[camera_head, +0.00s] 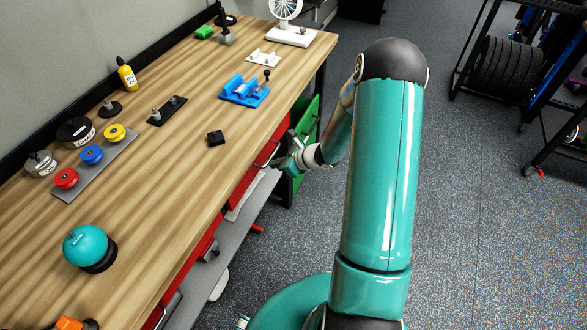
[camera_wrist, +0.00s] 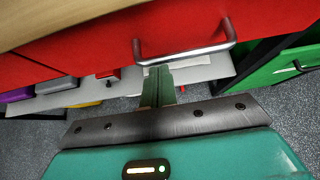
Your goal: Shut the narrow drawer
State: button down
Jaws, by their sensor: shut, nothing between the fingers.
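A red drawer front (camera_wrist: 90,48) with a silver bar handle (camera_wrist: 185,54) fills the upper part of the wrist view, just under the bench's wooden edge. In the head view a red drawer front (camera_head: 264,152) shows below the bench edge, partly hidden by my gripper. I cannot tell how far it stands out, or whether it is the narrow one. My gripper (camera_wrist: 158,72) is shut and empty, its fingertips at the handle's lower left; contact is unclear. It also shows in the head view (camera_head: 284,158) beside the bench.
A green drawer unit (camera_head: 307,120) stands under the bench's far end; its green front also shows in the wrist view (camera_wrist: 285,68). A grey shelf (camera_head: 225,265) lies below the red drawers. The wooden bench top (camera_head: 190,180) holds several small items. Open floor (camera_head: 480,220) lies right of my arm.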

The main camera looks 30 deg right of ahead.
jog(key=shift+w+a, duration=0.6)
jog(key=shift+w, duration=0.1)
jog(key=shift+w+a+r, duration=0.1)
jog(key=shift+w, duration=0.05)
